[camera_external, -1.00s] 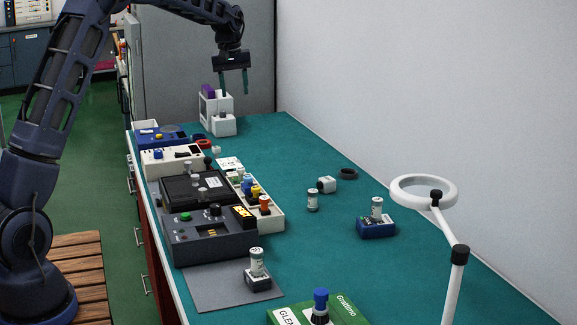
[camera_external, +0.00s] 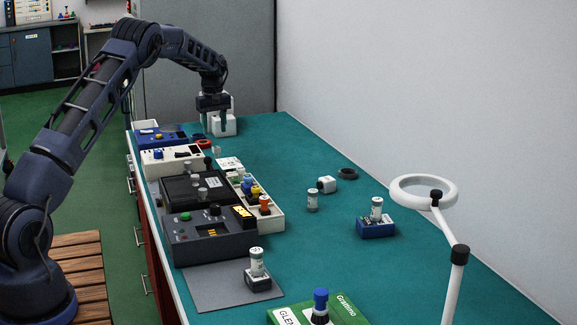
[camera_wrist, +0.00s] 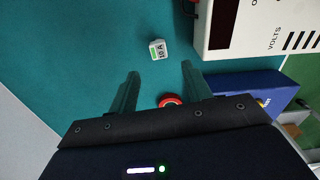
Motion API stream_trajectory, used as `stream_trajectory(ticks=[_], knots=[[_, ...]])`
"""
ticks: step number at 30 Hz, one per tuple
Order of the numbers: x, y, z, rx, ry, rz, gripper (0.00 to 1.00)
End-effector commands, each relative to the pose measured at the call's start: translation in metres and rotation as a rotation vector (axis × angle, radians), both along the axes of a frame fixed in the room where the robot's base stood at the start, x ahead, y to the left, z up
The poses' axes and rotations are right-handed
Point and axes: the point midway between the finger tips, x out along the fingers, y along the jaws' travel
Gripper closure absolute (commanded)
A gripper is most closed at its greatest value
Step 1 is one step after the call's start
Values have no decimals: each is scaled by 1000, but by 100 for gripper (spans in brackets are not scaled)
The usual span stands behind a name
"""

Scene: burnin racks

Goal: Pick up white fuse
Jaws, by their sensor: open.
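In the external view, a small white piece (camera_external: 217,150) near the far left of the table appears to be the same block.
A red ring (camera_wrist: 171,101) lies close to my fingers. A white meter (camera_wrist: 256,25) and a blue device (camera_wrist: 245,98) stand to the right. The teal mat left of the block is clear.

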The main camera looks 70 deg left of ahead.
Motion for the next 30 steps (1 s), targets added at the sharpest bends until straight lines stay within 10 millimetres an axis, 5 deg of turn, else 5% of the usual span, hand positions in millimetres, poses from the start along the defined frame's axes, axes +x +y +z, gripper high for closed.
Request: stream_trajectory(ticks=[6,24,30], knots=[[-1,-1,-33,-2,3,0,51],[1,-6,-91,-1,1,-1,51],[2,-6,-95,0,1,-1,51]])
